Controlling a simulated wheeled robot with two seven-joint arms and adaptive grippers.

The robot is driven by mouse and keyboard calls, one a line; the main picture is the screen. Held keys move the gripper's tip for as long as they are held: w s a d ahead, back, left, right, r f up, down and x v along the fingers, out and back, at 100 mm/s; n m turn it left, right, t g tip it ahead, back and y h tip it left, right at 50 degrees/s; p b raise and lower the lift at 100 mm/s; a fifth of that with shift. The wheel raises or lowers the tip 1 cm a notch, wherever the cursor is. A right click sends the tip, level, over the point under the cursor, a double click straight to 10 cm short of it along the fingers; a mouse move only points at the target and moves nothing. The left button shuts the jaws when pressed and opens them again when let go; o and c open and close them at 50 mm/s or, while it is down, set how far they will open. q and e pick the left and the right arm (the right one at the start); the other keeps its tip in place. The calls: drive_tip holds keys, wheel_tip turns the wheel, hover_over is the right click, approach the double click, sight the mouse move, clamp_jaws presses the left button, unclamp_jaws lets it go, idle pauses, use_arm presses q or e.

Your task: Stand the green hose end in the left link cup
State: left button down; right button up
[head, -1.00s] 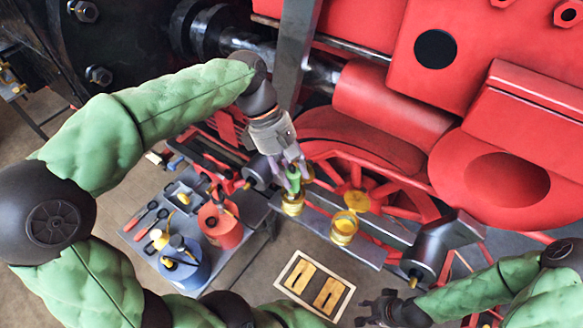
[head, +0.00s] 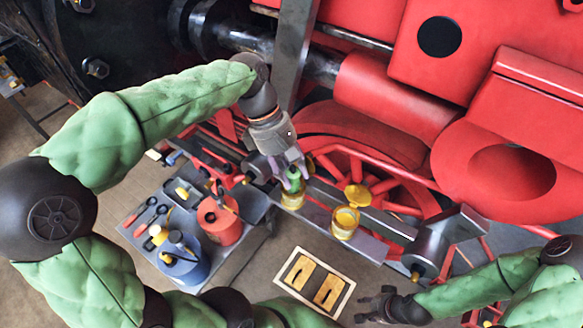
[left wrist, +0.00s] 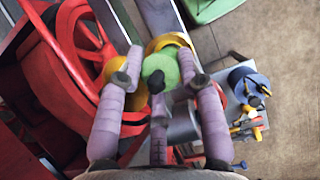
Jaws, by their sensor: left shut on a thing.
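My left gripper (head: 292,178) is shut on the green hose end (head: 294,186), directly over the left link cup (head: 292,201). The hose end looks upright, and its lower end is at the cup's mouth. I cannot tell how deep it sits. In the left wrist view the green hose end (left wrist: 160,70) is between the lilac fingers, with a yellow cup rim (left wrist: 170,43) partly hidden behind it. The right link cup (head: 344,224) is brass, with its yellow lid (head: 357,196) raised. My right gripper (head: 372,305) looks open and empty at the lower right, away from the cups.
The cups stand on a grey link bar (head: 319,212) before a red spoked wheel (head: 350,165). A tool bench (head: 235,265) at lower left holds a red can (head: 219,222), a blue can (head: 182,262) and tools. A framed board (head: 314,282) lies below on the floor.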

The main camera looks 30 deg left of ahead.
use_arm(q)
drive_tip(key=shift+f, duration=0.1)
drive_tip(key=c, duration=0.7)
unclamp_jaws()
drive_tip(key=shift+c, duration=0.2)
drive_tip(key=v, duration=1.2)
